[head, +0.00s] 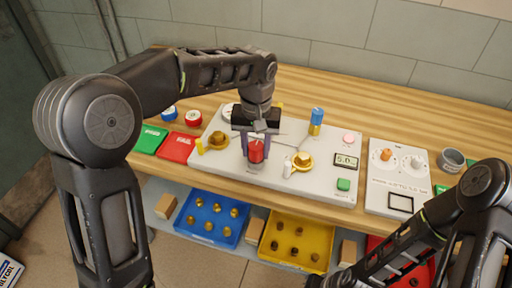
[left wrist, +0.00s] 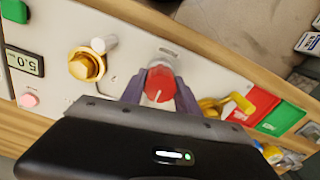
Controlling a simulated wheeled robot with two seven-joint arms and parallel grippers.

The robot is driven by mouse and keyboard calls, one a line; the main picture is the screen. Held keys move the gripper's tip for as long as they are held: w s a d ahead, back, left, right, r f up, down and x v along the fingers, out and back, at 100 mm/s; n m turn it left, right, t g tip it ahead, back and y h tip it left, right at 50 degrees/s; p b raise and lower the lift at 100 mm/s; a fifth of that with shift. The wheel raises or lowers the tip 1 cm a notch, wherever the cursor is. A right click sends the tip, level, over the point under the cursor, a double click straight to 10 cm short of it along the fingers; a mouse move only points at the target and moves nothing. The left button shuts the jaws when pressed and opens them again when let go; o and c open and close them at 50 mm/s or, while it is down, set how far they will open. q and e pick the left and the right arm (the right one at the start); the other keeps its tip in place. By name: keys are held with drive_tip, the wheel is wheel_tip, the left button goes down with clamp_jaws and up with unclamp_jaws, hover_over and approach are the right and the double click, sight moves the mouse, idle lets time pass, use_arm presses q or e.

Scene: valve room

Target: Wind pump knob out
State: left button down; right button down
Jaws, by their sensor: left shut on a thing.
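The red knob (head: 256,151) stands upright near the front middle of the white panel (head: 318,187). My left gripper (head: 257,146) reaches down over it, with one purple finger on each side, and is shut on the knob. In the left wrist view the red knob (left wrist: 160,85), with a white pointer line on top, sits between the two fingers (left wrist: 161,84). A grey collar shows behind it. The fingers hide parts of its sides. My right arm comes in at the lower right of the head view, but its fingertips are not visible.
Brass valves flank the knob, one with a yellow lever (head: 212,143) and one with a white handle (head: 301,161). A blue-topped part (head: 316,121) and a display (head: 345,160) are to the right. Blue (head: 211,219) and yellow (head: 295,243) trays sit below.

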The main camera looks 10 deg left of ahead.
sight(256, 145)
use_arm(q)
drive_tip(key=c, duration=0.9)
unclamp_jaws()
wheel_tip(256, 145, up, 8)
drive_tip(key=shift+f+b, duration=0.1)
drive_tip(key=shift+b, duration=0.2)
